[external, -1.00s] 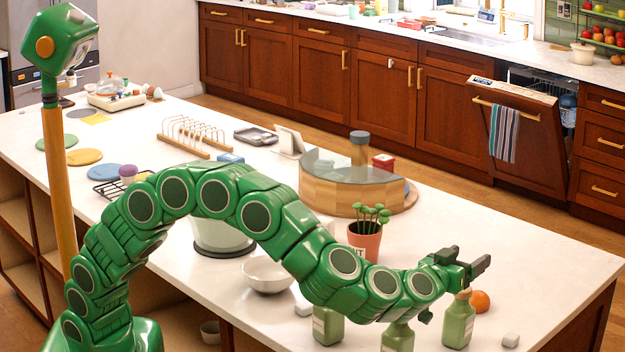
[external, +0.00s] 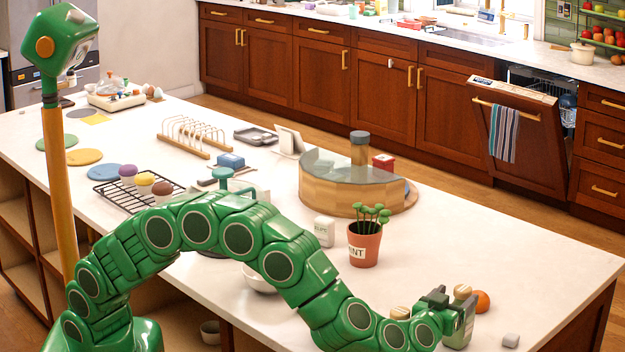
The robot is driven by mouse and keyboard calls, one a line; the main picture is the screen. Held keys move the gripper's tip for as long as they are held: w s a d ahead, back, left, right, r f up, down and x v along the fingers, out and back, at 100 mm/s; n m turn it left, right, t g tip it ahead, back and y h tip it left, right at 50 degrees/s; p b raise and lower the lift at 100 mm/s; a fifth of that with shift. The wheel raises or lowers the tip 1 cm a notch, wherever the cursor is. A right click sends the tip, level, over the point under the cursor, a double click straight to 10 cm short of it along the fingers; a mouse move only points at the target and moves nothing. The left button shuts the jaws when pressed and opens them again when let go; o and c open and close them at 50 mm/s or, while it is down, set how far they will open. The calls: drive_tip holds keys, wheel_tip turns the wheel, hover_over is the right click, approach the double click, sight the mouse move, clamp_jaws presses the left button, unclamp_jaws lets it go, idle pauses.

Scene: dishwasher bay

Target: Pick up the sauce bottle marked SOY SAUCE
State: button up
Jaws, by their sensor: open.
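A green sauce bottle (external: 455,338) with a tan cap (external: 462,291) stands near the front right edge of the island counter. My gripper (external: 456,306) is open at this bottle's upper body, with its dark fingers at or around it. I cannot tell whether they touch it. A second bottle shows only its tan cap (external: 400,312) behind my arm, to the left. Any other bottle there is hidden by my arm. No label on the bottles is readable, so I cannot tell which is marked SOY SAUCE.
An orange (external: 482,301) sits just behind the right bottle. A small grey-white block (external: 511,340) lies to its right. The counter right of the plant is mostly clear.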

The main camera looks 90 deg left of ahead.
sight(467, 286)
drive_tip(key=shift+x, duration=3.15)
clamp_jaws()
